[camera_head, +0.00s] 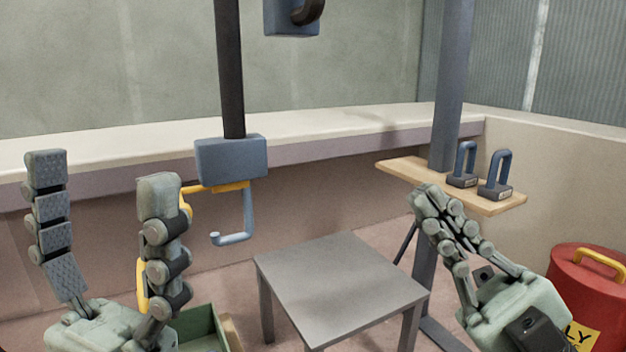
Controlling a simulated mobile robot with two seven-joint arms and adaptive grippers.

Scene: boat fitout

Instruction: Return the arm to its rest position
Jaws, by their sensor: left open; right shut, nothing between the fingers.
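My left gripper (108,205) is at the lower left, its two fingers upright and wide apart, with nothing between them. It stands in front of a green box and hides part of it. My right gripper (428,197) is at the lower right, its fingers together and pointing up and left. It holds nothing.
A grey table (340,280) with a bare top stands between my grippers. A blue hook (236,222) hangs from a block on a dark pole. Two blue padlock-like pieces (497,175) stand on the wooden shelf (400,168).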

